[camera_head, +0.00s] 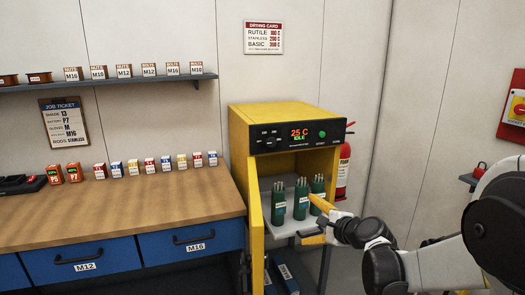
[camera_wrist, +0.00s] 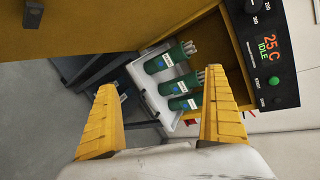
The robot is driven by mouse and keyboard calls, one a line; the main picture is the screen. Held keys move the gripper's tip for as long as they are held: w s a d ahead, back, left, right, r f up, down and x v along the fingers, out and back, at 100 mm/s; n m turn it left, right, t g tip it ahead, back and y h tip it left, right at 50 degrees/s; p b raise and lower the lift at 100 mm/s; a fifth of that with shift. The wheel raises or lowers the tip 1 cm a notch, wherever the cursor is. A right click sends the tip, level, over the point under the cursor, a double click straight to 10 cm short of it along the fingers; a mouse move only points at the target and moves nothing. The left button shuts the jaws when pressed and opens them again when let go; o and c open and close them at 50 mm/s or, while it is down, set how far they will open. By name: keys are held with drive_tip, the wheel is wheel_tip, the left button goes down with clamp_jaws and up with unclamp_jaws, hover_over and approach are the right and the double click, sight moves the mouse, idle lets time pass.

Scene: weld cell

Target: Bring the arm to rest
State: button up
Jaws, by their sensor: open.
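My gripper (camera_head: 317,221) is open, with two yellow fingers spread in front of the oven opening at the right. In the wrist view, nothing is between the fingers of the gripper (camera_wrist: 160,82). My white and black arm reaches in from the right. The yellow oven (camera_head: 285,112) has its door (camera_head: 254,205) open to the left, and its display reads 25 C IDLE. Three green canisters of rods stand on the oven's tray: left (camera_head: 279,208), middle (camera_head: 300,205) and right (camera_head: 318,184). In the head view, the fingers partly cover the right canister.
A wooden workbench (camera_head: 120,210) with blue drawers stands left of the oven. Small boxes and two orange batteries (camera_head: 64,173) line its back. A shelf (camera_head: 110,83) with boxes hangs above. A red extinguisher (camera_head: 343,170) is on the wall right of the oven.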

drive_tip(key=s+d+n+g+h, duration=0.2)
drive_tip(key=s+n, duration=0.6)
drive_tip(key=s, duration=0.9)
drive_tip(key=s+d+n+g+h, duration=0.2)
drive_tip(key=s+n, duration=0.7)
drive_tip(key=s, duration=0.8)
drive_tip(key=shift+s+d+r+g+h, duration=0.2)
drive_tip(key=shift+r+g+h, duration=0.3)
drive_tip(key=shift+h, duration=0.5)
drive_tip(key=shift+f, duration=0.1)
